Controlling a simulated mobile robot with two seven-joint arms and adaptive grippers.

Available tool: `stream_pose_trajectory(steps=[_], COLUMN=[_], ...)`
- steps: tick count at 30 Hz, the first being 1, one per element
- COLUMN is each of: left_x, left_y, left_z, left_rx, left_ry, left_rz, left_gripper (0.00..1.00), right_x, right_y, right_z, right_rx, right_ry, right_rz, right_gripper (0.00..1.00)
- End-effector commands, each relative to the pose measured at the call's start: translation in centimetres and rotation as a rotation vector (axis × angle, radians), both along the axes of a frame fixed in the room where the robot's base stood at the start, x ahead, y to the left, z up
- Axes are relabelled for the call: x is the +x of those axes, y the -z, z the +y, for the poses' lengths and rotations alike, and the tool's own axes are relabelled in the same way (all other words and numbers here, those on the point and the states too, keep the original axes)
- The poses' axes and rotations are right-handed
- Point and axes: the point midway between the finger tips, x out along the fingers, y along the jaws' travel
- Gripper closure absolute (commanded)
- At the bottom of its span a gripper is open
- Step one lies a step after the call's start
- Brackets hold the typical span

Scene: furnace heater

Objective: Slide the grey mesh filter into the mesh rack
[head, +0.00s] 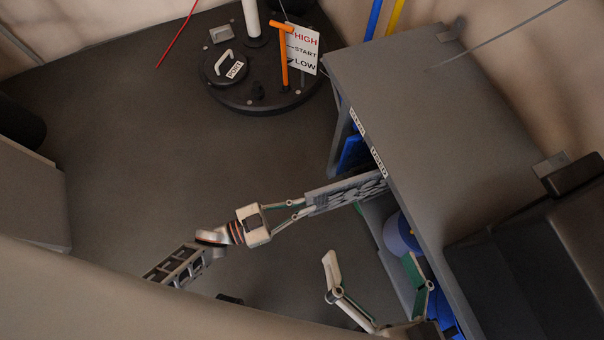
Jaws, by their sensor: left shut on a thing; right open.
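The grey mesh filter (347,194) is a flat grey panel with a patterned face. My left gripper (308,206) is shut on its left end. The filter's right end reaches the open front of the grey cabinet (450,110), under the edge of its top. I cannot tell how far the filter is inside. The cabinet's front edge carries a label that reads like "USED" (378,162); the rack inside is mostly hidden by the top. My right gripper (378,270) is open and empty, low in front of the cabinet, below the filter.
Blue items, including a blue round one (400,235), sit inside the cabinet. A black round unit (262,80) with an orange lever (284,58) and a HIGH/START/LOW sign (303,48) stands at the back. A black box (530,250) is at right. Floor at left is clear.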

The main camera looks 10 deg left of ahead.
Motion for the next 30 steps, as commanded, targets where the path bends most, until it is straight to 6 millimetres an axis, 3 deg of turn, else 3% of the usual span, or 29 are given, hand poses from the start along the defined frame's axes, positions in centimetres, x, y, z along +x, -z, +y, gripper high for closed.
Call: stream_pose_trajectory(steps=[1, 4, 7, 16, 23, 30], left_x=[0.9, 0.9, 0.9, 0.9, 0.3, -1.9], left_y=[-2.5, -2.5, -2.5, -2.5, -2.3, -1.3], left_z=[-4.2, -4.2, -4.2, -4.2, -3.0, 0.6], left_rx=[-0.056, -0.056, -0.056, -0.059, -0.054, -0.033], left_ry=[0.004, 0.004, 0.004, 0.004, 0.004, 0.002], left_rz=[-0.024, -0.024, -0.024, -0.023, -0.021, -0.009], left_gripper=[1.00, 1.00, 0.72, 0.72, 0.72, 0.72], right_x=[0.1, -0.1, 0.0, 0.1, 0.1, 0.1], right_y=[-0.1, -0.1, -0.1, -0.2, -0.2, -0.2], right_z=[0.0, 0.0, 0.0, 0.0, 0.0, 0.0], right_rx=[0.000, -0.002, -0.001, -0.001, -0.001, -0.001], right_ry=[0.000, -0.004, -0.004, -0.002, -0.001, 0.000], right_rz=[-0.003, -0.001, -0.002, -0.003, -0.004, -0.004], right_gripper=[0.00, 0.00, 0.00, 0.00, 0.00, 0.00])
